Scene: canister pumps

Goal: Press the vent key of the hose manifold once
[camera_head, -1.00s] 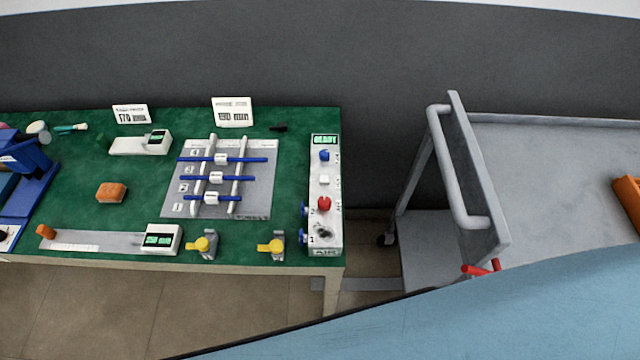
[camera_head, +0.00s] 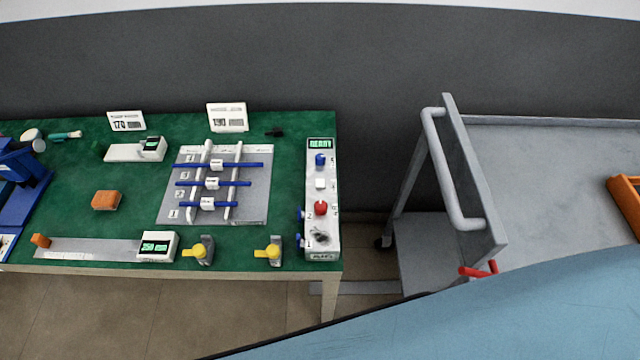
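A narrow white panel (camera_head: 322,240), which looks like the hose manifold, lies at the right end of the green bench. Its green display (camera_head: 320,144) at the far end seems to read READY. Below the display are a blue key (camera_head: 320,160), a white key (camera_head: 320,184), a red round knob (camera_head: 320,208) and a dark part (camera_head: 320,235). Blue fittings (camera_head: 300,240) stick out on its left side. The key labels are too small to read, so I cannot tell which is the vent key. Neither of my grippers is in view.
The green bench (camera_head: 80,215) also carries a grey rack plate (camera_head: 255,210) with blue rods, yellow-handled valves (camera_head: 270,252) and an orange block (camera_head: 106,200). A grey cart (camera_head: 560,160) stands to the right, across a floor gap. A light blue surface fills the lower right.

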